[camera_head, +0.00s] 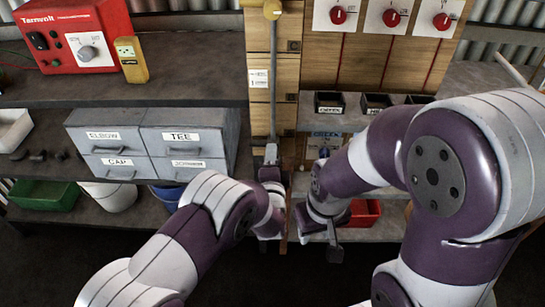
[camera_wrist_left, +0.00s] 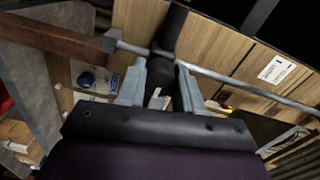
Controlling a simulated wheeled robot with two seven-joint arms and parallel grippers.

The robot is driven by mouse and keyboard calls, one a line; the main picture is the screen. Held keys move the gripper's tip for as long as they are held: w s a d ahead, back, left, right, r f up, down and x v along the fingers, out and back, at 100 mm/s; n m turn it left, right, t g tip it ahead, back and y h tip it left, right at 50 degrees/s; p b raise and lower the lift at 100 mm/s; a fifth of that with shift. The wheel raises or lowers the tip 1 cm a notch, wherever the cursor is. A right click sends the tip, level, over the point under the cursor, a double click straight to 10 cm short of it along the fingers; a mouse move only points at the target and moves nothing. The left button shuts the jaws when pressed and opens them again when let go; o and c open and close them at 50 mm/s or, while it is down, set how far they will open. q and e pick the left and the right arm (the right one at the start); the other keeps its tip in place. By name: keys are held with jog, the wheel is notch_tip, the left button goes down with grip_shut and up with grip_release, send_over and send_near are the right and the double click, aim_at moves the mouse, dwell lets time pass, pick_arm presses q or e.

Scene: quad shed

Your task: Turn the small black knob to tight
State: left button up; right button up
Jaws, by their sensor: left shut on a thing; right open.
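A small black knob (camera_wrist_left: 161,64) shows in the left wrist view between the grey fingers of my left gripper (camera_wrist_left: 161,72), beside a thin grey metal pipe. A dark bar crosses the pipe just above it, and I cannot tell where knob and bar part. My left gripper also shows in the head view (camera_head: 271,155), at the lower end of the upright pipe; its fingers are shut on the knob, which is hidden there. The knob's marking is not readable. My right gripper (camera_head: 334,243) is open and low in front of the shelves, to the right of my left one.
The grey pipe (camera_head: 273,85) runs up the wooden panel (camera_head: 289,70). Grey labelled drawers (camera_head: 150,140) stand to the left, above a green bin (camera_head: 43,195). A red bin (camera_head: 366,212) sits behind my right arm. Red dials (camera_head: 391,18) are on the wall above.

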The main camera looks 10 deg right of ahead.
pick_arm(q)
jog(key=o, duration=1)
jog(key=shift+o, duration=0.2)
jog(key=p+v, duration=0.1)
jog(key=v, duration=1.1)
jog(key=shift+s, duration=0.4)
jog(key=shift+a, duration=0.1)
